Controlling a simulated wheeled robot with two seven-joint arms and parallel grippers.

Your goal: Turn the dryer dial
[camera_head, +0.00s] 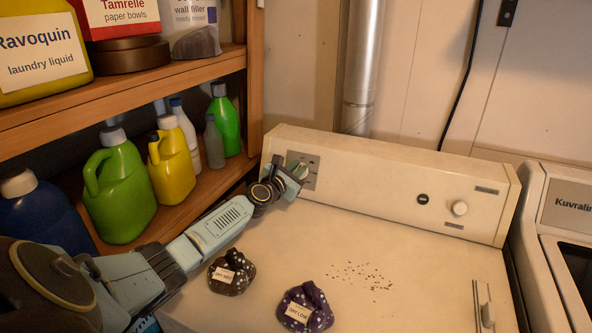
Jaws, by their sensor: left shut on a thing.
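The white dryer (382,224) stands in the middle with a raised back panel. A grey dial plate (313,166) is at the panel's left end. My left gripper (297,170) reaches in from the lower left and is shut at this plate, on what appears to be the dryer dial. The dial is mostly hidden by the gripper, so its setting cannot be read. A round white knob (460,208) is at the panel's right end, apart from the gripper. My right gripper is not in view.
Two labelled cloth bundles, one brown (231,274) and one purple (305,308), lie on the dryer top near dark specks (362,274). Shelves (190,73) with bottles, including a green jug (118,190), stand left. A second appliance (567,215) is right.

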